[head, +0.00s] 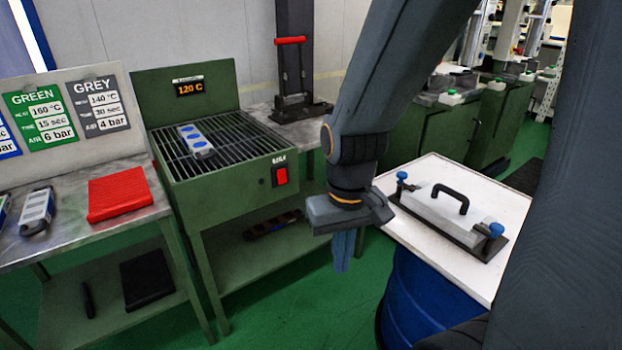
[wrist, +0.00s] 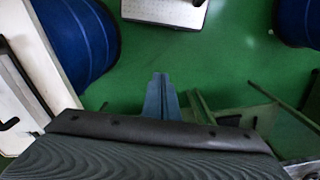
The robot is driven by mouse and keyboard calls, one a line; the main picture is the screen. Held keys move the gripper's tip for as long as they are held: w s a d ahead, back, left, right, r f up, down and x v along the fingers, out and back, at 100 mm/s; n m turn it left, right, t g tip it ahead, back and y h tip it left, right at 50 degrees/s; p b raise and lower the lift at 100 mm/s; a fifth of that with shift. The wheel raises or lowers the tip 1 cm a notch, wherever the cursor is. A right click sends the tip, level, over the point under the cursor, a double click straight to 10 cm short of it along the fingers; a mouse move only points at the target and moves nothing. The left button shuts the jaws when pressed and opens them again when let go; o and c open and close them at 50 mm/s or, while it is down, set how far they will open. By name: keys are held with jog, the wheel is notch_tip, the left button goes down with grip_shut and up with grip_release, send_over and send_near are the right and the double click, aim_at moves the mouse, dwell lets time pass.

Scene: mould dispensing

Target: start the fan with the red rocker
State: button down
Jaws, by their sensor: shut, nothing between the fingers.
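The red rocker (head: 281,176) sits on the front face of a green bench unit (head: 225,199) with a slatted top, left of my gripper in the head view. A label I cannot read clearly is just above it. My gripper (head: 341,262) points down in front of the unit, to the right of the rocker and lower than it, apart from it. Its blue fingers are shut and empty. In the wrist view the fingers (wrist: 161,88) point over the green floor. I cannot make out the rocker in the wrist view. No fan is clearly visible.
A blue-and-grey mould (head: 196,140) lies on the slats, under a display reading 120 C (head: 190,88). A white-topped table (head: 512,204) with a handled clamp plate (head: 452,212) stands right of my gripper, on a blue drum (head: 428,298).

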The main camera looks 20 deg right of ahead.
aim_at(282, 182)
dwell(0.3)
jog(key=w+d+f+n+t+y+b, duration=0.1)
jog(key=w+f+n+t+b, duration=0.2)
jog(key=w+n, duration=0.4)
jog(key=w+d+f+n+t+y+b, duration=0.2)
jog(key=w+f+n+t+b, duration=0.2)
jog(key=w, duration=1.2)
jog(key=w+d+f+n+t+y+b, duration=0.1)
jog(key=w+f+n+t+b, duration=0.3)
jog(key=w+n+t, duration=0.4)
jog(key=w+f+n+y, duration=0.1)
jog(key=w+n, duration=0.1)
jog(key=w, duration=0.1)
jog(key=shift+w+d+f+n+t, duration=0.25)
jog(key=shift+w+d+n+t, duration=0.05)
jog(key=shift+w+d, duration=0.1)
jog(key=x, duration=1.4)
jog(key=shift+a, duration=0.1)
jog(key=shift+a, duration=0.1)
